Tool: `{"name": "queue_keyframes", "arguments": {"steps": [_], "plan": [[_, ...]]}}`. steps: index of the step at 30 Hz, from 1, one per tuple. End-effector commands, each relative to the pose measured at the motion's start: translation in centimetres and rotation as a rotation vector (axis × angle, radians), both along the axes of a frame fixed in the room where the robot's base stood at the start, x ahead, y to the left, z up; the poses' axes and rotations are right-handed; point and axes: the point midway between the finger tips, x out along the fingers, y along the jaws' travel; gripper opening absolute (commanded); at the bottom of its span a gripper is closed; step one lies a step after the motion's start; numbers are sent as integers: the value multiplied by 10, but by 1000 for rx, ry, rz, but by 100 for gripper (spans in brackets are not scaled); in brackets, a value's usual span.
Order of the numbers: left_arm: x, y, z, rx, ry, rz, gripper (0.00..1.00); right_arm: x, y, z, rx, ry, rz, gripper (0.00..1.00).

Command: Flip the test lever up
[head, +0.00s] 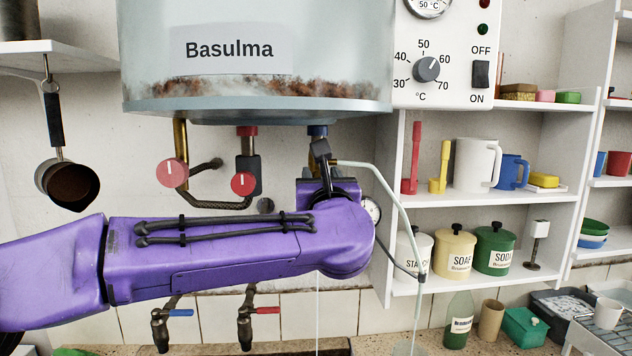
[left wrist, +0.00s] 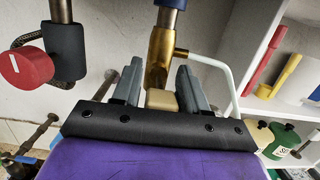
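A brass valve body (left wrist: 160,58) hangs under a blue collar (head: 317,131) below the tank marked Basulma (head: 150,60). A thin white tube (head: 385,185) leaves its right side. My left gripper (head: 322,152) is at this valve, and my purple arm hides much of it in the head view. In the left wrist view the two grey fingers of my left gripper (left wrist: 157,78) stand apart, with the brass body showing between and beyond them. A tan block (left wrist: 160,99) shows low between the fingers; I cannot tell whether it is the test lever. My right gripper is not in view.
Left of the valve are two red round knobs (head: 173,173) (head: 243,184) on pipes. A ladle (head: 68,183) hangs at the left. Shelves (head: 530,195) with mugs and jars stand at the right. Below are two taps (head: 160,325) (head: 245,322) and a control box (head: 450,75) is above right.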

Motion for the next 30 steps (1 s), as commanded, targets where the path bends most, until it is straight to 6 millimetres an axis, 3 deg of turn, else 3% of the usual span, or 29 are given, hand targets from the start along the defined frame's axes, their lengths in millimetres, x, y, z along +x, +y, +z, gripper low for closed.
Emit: {"name": "queue_keyframes", "arguments": {"steps": [11,22,30], "plan": [[-5,-2,-6,1,5,-2,53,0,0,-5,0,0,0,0],[-83,-15,-20,0,2,-2,53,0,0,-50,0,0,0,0],[-102,-18,-19,-2,5,1,53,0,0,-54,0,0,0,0]]}}
